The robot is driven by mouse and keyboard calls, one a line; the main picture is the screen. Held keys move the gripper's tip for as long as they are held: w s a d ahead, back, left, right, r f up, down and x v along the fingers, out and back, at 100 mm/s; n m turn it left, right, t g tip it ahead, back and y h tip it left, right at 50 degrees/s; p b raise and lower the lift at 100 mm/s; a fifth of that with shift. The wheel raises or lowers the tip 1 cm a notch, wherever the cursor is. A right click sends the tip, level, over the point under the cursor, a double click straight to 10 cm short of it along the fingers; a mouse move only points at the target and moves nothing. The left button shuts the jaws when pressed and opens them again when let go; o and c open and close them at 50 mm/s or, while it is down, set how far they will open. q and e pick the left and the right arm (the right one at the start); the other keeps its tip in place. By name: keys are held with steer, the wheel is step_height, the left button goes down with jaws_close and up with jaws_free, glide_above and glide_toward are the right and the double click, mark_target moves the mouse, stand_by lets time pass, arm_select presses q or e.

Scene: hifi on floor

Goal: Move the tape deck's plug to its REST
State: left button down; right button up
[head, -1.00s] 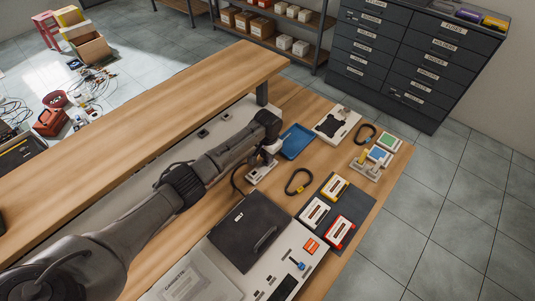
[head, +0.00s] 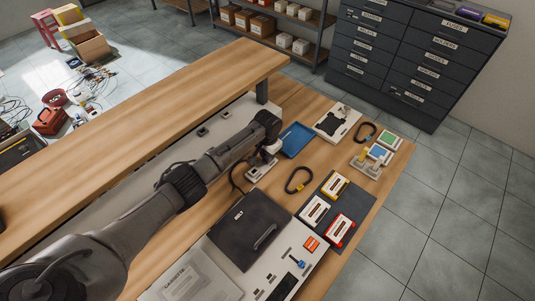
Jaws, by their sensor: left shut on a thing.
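The tape deck (head: 296,262) is a pale unit at the bottom, with a grey cassette lid (head: 193,283) and a raised dark lid (head: 250,228). A black cord (head: 234,178) arches up behind the dark lid towards my left gripper (head: 268,152). My left gripper points down, shut, just above a small pale metal block (head: 259,173) on the bench. The plug itself is mostly hidden by the gripper, and I cannot tell whether it touches the block. My right gripper is out of view.
Nearby on the bench lie a blue tray (head: 297,140), a black cord loop (head: 299,180), a dark mat (head: 352,208) with cassettes, and a pale plate (head: 337,121). A raised wooden shelf (head: 150,150) runs behind my left arm. Bare wood shows beside the loop.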

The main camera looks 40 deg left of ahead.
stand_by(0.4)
arm_select(q)
steer(key=c, duration=0.9)
jaws_free()
